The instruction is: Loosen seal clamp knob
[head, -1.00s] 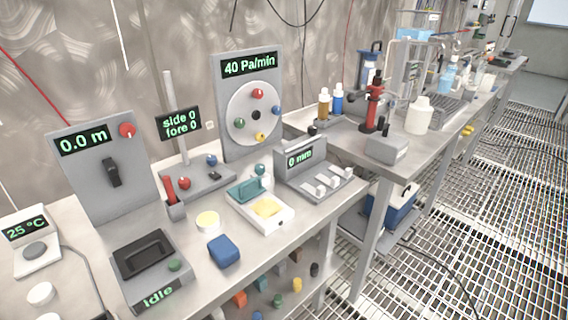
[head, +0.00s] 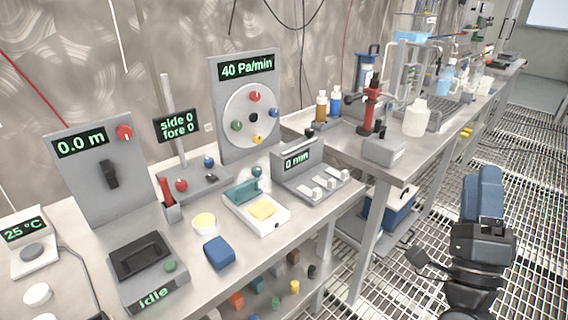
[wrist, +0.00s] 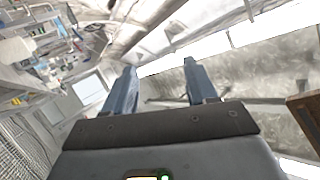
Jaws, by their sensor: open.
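A grey upright panel (head: 231,90) reading "40 Pa/min" stands at the back of the near bench in the head view. Its pale round plate (head: 243,101) has a red knob (head: 255,96), a blue knob (head: 274,112), a yellow knob (head: 258,139) and a green knob (head: 237,125) around a dark centre. I cannot tell which one is the seal clamp knob. My gripper (head: 484,188) is at the lower right of the head view, over the floor grating and well apart from the panel. In the wrist view its two blue fingers (wrist: 160,78) are apart with nothing between them.
The near bench (head: 282,236) is crowded: a "0.0 m" panel (head: 86,187), a teal-topped white device (head: 270,222), a "0 mm" unit (head: 300,178) and a blue block (head: 219,252). A second bench with bottles (head: 415,118) runs behind. Floor grating (head: 400,290) lies open at right.

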